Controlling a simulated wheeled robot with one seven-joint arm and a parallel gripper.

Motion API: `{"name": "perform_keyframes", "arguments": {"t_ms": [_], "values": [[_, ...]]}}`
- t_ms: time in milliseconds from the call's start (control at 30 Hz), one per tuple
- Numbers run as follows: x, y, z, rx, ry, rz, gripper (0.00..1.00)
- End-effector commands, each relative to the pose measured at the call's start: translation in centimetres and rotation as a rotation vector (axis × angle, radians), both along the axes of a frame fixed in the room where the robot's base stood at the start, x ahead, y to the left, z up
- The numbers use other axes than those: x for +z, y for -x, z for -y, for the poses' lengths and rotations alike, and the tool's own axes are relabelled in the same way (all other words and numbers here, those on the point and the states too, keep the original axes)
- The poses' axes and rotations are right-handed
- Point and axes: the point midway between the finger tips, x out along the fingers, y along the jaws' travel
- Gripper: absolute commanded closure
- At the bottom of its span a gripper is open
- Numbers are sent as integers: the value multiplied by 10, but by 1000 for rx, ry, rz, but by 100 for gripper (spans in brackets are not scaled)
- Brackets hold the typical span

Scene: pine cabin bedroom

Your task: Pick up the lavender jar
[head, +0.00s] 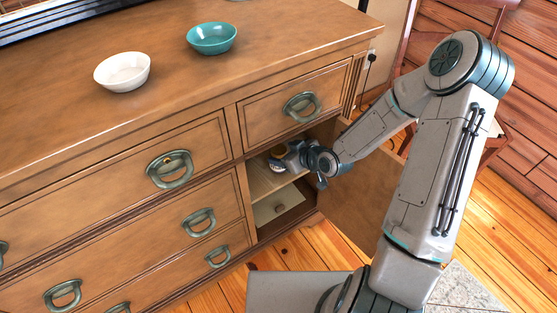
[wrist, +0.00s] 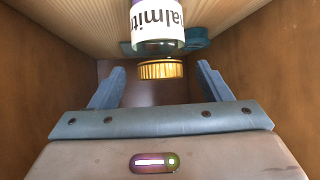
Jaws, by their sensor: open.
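The jar (wrist: 158,68) has a gold ribbed lid and a white label with dark lettering; a bit of purple shows at the top edge of the wrist view. It appears upside down there, with its base toward the pale shelf. My gripper (wrist: 158,88) is open, its two blue-grey fingers spread on either side of the lid's line, with nothing visibly clamped. In the head view my gripper (head: 284,158) reaches into the cabinet's open compartment beside a small jar-like object (head: 277,165), partly hidden by it.
A teal object (wrist: 196,42) lies behind the jar on the shelf (wrist: 70,20). Wooden side walls (wrist: 35,70) close in on both sides. A drawer (head: 270,122) is shut above the compartment. A white bowl (head: 122,72) and a teal bowl (head: 211,38) stand on the dresser top.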

Motion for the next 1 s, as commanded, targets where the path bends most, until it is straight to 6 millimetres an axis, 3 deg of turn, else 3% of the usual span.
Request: {"name": "perform_keyframes", "arguments": {"t_ms": [300,633,667,833,1000], "values": [[-24,-25,-26,1,1,1,29],[-27,-31,-30,-2,1,0,29],[-27,-31,-30,-2,1,0,35],[-27,-31,-30,-2,1,0,82],[-27,-31,-30,-2,0,0,84]]}}
